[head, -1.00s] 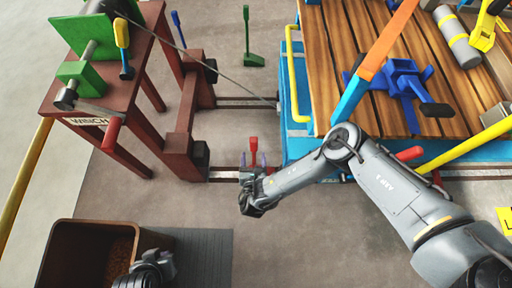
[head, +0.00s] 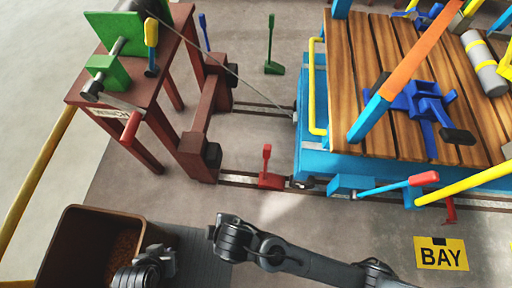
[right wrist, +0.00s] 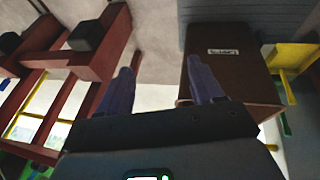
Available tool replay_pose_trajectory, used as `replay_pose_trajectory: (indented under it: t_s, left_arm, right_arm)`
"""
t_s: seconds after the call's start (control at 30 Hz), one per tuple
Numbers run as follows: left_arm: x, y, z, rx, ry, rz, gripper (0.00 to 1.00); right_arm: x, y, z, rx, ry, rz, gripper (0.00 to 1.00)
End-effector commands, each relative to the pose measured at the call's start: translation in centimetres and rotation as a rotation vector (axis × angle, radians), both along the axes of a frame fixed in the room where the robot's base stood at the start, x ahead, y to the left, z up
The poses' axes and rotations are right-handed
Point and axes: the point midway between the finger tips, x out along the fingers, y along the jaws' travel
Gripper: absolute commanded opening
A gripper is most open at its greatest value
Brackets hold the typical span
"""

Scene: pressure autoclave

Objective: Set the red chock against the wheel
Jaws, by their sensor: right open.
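The red chock (head: 270,181) sits upright on the near rail, its handle (head: 267,154) pointing up. It is just left of the cart's dark wheel (head: 302,183), which is mostly hidden under the blue cart frame; I cannot tell whether the two touch. My right gripper (head: 214,236) is nearer the camera, below and left of the chock and clear of it. In the right wrist view its two purple fingers (right wrist: 160,78) are apart with nothing between them. My left gripper (head: 170,262) is beside the brown bin; its jaws are too small to read.
The brown bin (head: 68,220) stands at the lower left; a brown box also shows in the right wrist view (right wrist: 232,75). The winch stand (head: 130,112) is at upper left, its cable running to the cart (head: 340,155). Another red chock (head: 449,208) is at right. Floor between is clear.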

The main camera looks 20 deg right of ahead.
Motion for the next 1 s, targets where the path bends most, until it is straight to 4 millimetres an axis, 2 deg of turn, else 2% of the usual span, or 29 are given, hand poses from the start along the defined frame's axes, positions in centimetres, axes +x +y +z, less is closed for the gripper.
replay_pose_trajectory:
  t_s: [0.03,0.13,0.3,0.4,0.5,0.67,1.0]
  left_arm:
    - [0.0,0.0,0.0,0.000,0.000,0.000,0.00]
    - [0.0,0.0,0.0,0.000,-0.001,0.000,0.00]
    - [0.0,0.0,0.0,-0.001,-0.001,0.001,0.00]
    - [0.0,-0.1,0.0,-0.004,0.000,0.003,0.00]
    - [0.0,-0.2,0.0,-0.009,-0.001,0.005,0.00]
    - [0.0,-0.4,0.0,-0.015,-0.001,0.009,0.00]
    - [0.0,-0.3,0.1,-0.011,0.000,0.007,0.00]
  right_arm:
    - [0.2,-2.5,0.4,0.061,0.047,-0.132,0.66]
    - [0.9,-8.1,0.7,0.138,0.103,-0.382,0.66]
    - [-0.1,-18.1,0.4,0.174,0.143,-0.729,0.66]
    - [-1.2,-22.6,0.4,0.166,0.144,-0.869,0.66]
    - [-2.2,-25.7,0.5,0.152,0.140,-0.960,0.66]
    - [-3.1,-27.8,0.6,0.140,0.134,-1.023,0.66]
    - [-3.1,-27.9,0.7,0.139,0.133,-1.027,0.66]
